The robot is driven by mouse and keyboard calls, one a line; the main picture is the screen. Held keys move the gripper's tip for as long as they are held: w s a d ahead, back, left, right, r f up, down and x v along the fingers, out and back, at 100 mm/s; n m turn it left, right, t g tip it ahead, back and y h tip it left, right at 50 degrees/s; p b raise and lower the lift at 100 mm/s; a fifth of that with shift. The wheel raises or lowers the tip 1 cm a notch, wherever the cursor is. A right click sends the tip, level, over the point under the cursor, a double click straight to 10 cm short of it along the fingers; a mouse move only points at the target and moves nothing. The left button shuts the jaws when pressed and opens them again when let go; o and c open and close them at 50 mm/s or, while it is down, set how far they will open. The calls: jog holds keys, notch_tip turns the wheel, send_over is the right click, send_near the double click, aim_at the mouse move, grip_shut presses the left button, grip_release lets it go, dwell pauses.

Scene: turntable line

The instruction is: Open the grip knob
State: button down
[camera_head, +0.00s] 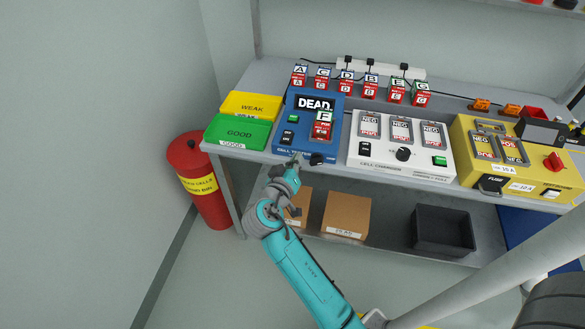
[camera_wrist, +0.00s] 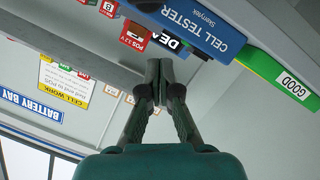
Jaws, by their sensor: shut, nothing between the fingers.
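The blue cell tester (camera_head: 290,140) stands on the bench, its screen reading DEAD, with a cell marked F in it. A black knob (camera_head: 318,159) is at its front right corner. The white cell charger (camera_head: 375,158) has a black knob (camera_head: 403,154), and the yellow unit has a red knob (camera_head: 554,162). I see no label naming any of them the grip knob. My gripper (camera_head: 296,160) is at the tester's front edge, left of its knob; whether it touches is unclear. In the wrist view its fingers (camera_wrist: 160,82) are shut and empty below the tester (camera_wrist: 205,25).
Yellow WEAK (camera_head: 252,106) and green GOOD (camera_head: 238,133) trays are left of the tester. Several lettered cells (camera_head: 346,85) stand in a row behind. Cardboard boxes (camera_head: 347,213) and a dark bin (camera_head: 443,230) are under the bench. A red drum (camera_head: 203,185) stands at left.

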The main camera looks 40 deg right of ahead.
aim_at(311, 158)
jog(key=d+f, duration=0.1)
jog(key=d, duration=0.1)
jog(key=w+d+f, duration=0.1)
jog(key=d+f, duration=0.1)
jog(key=shift+d+f, duration=0.1)
jog(key=shift+d, duration=0.15)
jog(key=shift+s+d+f, duration=0.2)
jog(key=shift+s+f, duration=0.05)
jog(key=shift+f, duration=0.3)
jog(key=shift+w+a+f+n+h, duration=0.15)
jog(key=shift+f+n+h, duration=0.15)
jog(key=shift+n, duration=0.6)
jog(key=n, duration=0.1)
jog(key=f+n+h, duration=0.1)
jog(key=shift+w+n+g, duration=0.1)
jog(key=shift+n+g, duration=0.3)
jog(key=n, duration=0.2)
jog(key=f+n+h, duration=0.1)
jog(key=n, duration=0.1)
jog(key=shift+f+n, duration=0.2)
jog(key=shift+n, duration=0.2)
dwell(0.4)
